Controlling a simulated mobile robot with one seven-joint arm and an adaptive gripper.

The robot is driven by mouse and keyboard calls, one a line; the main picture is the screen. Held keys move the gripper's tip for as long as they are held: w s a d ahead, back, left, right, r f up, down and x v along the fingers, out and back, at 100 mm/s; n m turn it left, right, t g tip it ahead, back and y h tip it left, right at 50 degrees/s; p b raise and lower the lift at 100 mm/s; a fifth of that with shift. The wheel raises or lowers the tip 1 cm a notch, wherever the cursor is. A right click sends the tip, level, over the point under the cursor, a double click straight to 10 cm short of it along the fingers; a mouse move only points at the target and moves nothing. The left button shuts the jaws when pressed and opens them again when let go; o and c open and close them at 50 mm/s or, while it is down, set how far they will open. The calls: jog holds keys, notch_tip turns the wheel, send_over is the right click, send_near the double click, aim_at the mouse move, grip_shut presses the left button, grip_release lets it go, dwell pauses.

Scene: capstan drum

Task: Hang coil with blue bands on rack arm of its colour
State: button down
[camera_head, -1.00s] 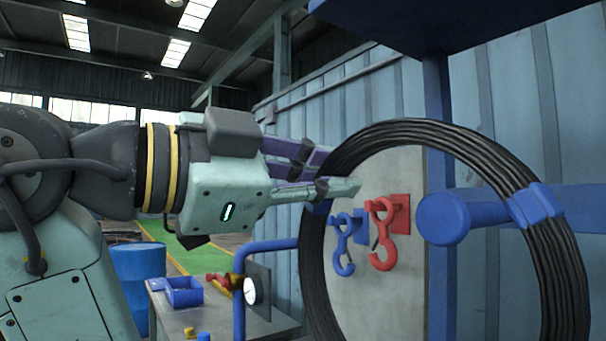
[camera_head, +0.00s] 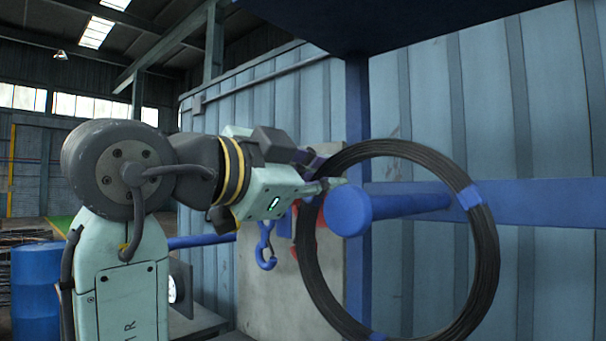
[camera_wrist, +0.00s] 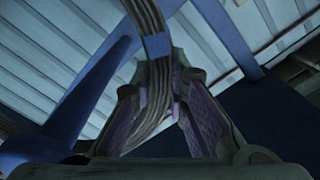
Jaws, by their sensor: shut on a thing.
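The coil (camera_head: 487,250) is a large black ring with blue bands, held upright. My gripper (camera_head: 328,183) is shut on its upper left rim. In the wrist view, my gripper (camera_wrist: 160,110) has the dark strands (camera_wrist: 150,118) between its purple pads, near a blue band (camera_wrist: 158,45). A blue rack arm (camera_head: 405,206) with a round end cap (camera_head: 347,210) shows inside the ring's opening, the cap near the left rim. I cannot tell how far the ring is along the arm in depth. The wrist view shows a blue bar (camera_wrist: 90,100) left of the coil.
A blue crossbeam (camera_head: 545,203) lies behind the coil's right side, and a blue post (camera_head: 357,110) stands behind the rack arm. A blue hook (camera_head: 265,245) and a partly hidden red hook (camera_head: 303,230) hang on a grey panel (camera_head: 255,295). A blue drum (camera_head: 36,290) stands far left.

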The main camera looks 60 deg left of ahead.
jog(key=w+a+f+b, duration=0.1)
jog(key=w+f+b, duration=0.1)
jog(key=w, duration=0.3)
jog(key=shift+w+f+b, duration=0.15)
jog(key=shift+f+b, duration=0.15)
jog(key=shift+f, duration=0.55)
jog(key=shift+a+f, duration=0.15)
jog(key=shift+f, duration=0.15)
jog(key=c, duration=1.8)
grip_release()
jog(key=shift+o, duration=1.4)
jog(key=shift+f, duration=0.15)
